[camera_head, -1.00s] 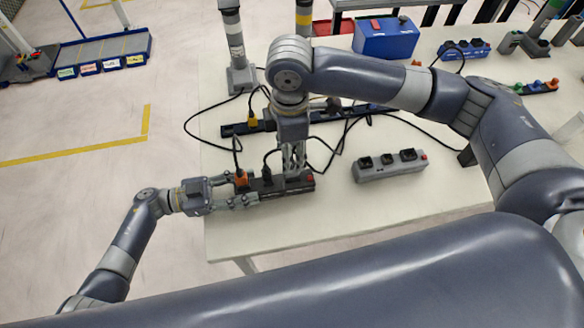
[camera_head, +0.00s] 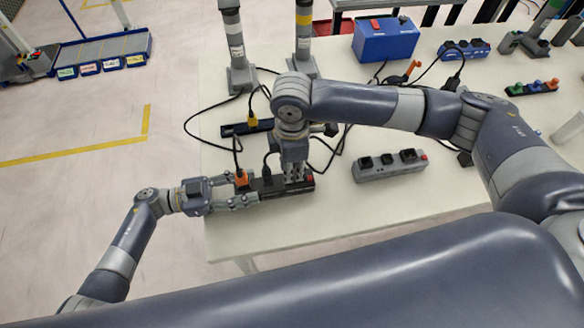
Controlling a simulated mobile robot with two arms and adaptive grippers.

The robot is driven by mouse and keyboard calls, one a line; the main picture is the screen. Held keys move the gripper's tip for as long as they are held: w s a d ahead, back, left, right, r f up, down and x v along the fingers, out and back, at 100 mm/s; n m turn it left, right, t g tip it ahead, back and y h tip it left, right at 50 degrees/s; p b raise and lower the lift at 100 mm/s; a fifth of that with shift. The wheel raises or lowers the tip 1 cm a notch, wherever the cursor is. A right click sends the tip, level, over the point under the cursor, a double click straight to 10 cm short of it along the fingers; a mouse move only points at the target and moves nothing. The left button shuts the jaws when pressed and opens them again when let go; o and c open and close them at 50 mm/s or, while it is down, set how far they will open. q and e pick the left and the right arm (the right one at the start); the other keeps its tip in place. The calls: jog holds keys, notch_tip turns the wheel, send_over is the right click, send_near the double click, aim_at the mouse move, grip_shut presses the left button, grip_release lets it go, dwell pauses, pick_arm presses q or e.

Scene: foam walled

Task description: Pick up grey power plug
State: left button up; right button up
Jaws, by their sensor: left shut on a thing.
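A dark power strip (camera_head: 295,190) with a red switch lies near the table's front left edge. My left gripper (camera_head: 247,200) is shut on the strip's left end. An orange plug (camera_head: 241,177) and a dark plug (camera_head: 267,181) stand in the strip, each with a black cable. My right gripper (camera_head: 295,180) points down at the strip's right part, beside the dark plug and close to the red switch. I cannot make out a grey plug for certain; the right gripper's fingers and wrist hide that spot. Whether those fingers are closed is too small to tell.
A grey power strip (camera_head: 390,170) with black sockets lies to the right on the white table (camera_head: 340,215). Behind are a dark strip with a yellow plug (camera_head: 253,121), loose black cables, two grey posts (camera_head: 236,50) and a blue box (camera_head: 386,40). The front middle is clear.

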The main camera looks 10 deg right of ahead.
grip_shut()
jog(key=shift+r, duration=0.15)
notch_tip(320, 180, up, 10)
jog(key=shift+f, duration=0.15)
pick_arm(q)
jog(key=o, duration=1.3)
